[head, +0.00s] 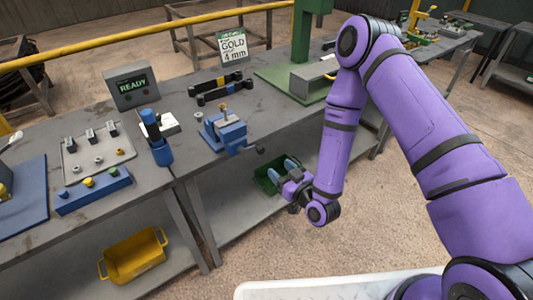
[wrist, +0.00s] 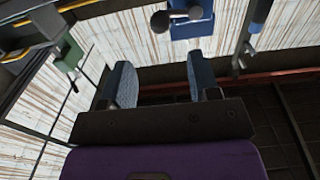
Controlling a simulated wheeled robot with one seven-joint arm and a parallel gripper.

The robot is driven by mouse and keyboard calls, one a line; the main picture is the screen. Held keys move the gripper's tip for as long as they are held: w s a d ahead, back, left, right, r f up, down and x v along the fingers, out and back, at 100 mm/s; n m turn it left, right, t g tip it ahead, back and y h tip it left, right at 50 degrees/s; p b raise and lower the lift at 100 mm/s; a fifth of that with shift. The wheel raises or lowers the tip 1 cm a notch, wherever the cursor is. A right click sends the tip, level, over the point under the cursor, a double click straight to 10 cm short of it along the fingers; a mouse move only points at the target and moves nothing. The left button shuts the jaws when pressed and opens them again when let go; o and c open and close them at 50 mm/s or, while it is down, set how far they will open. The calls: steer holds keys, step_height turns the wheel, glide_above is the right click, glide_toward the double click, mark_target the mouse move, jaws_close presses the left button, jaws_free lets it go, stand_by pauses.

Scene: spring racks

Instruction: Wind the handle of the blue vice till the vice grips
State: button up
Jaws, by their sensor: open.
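The blue vice (head: 228,132) stands at the front edge of the grey bench, with a small gold-coloured piece at its top. Whether its jaws touch that piece is too small to tell. Its dark handle (head: 257,149) sticks out past the front edge. My gripper (head: 284,172) is open and empty, in front of the bench, below and to the right of the handle and apart from it. In the wrist view, the vice (wrist: 190,30) and the handle's dark knob (wrist: 160,21) show at the top, beyond my open gripper (wrist: 160,78).
A blue holder (head: 161,153) with a blue-topped tool stands left of the vice. A READY display (head: 132,88) and a GOLD 4 mm sign (head: 232,44) stand behind. A green press (head: 305,78) is to the right. A green bin (head: 264,182) and yellow bin (head: 134,258) sit below.

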mark_target(262, 152)
steer(key=x, duration=1)
steer(key=shift+a, duration=0.1)
steer(key=c, duration=0.9)
